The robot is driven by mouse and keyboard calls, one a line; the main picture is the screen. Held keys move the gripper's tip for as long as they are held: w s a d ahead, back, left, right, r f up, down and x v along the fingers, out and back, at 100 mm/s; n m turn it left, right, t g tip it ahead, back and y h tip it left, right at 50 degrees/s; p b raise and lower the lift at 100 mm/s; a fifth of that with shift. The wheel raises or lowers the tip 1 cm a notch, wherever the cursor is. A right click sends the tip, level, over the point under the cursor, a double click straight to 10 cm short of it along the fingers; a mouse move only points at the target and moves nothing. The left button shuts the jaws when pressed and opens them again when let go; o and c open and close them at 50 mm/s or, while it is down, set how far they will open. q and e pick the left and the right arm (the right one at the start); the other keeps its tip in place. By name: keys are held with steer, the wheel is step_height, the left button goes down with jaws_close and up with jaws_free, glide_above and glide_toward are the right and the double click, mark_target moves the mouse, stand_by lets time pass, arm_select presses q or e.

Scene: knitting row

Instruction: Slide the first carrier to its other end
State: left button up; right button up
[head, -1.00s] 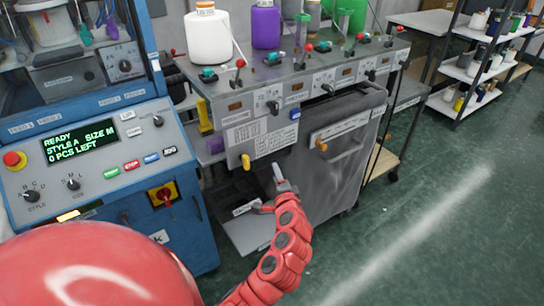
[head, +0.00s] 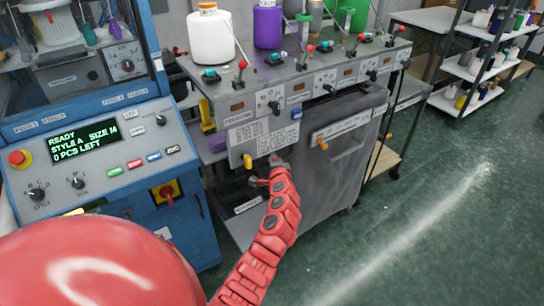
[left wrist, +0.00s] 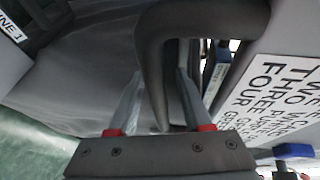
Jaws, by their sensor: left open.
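No part is clearly labelled as the first carrier, so I cannot tell which it is. In the head view the grey machine (head: 224,101) has a row of red-knobbed levers along its top, the nearest at the left (head: 242,64). My left gripper (head: 277,161) is in front of the machine, at the lower right of its lettered placard (head: 262,138). In the left wrist view its two fingers (left wrist: 158,85) are apart, one on each side of a dark curved handle (left wrist: 157,65). Contact with the handle cannot be told. My right gripper is not in view.
A blue machine (head: 130,215) is at the left.

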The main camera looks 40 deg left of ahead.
arm_select(q)
jaws_close()
stand_by(1.4)
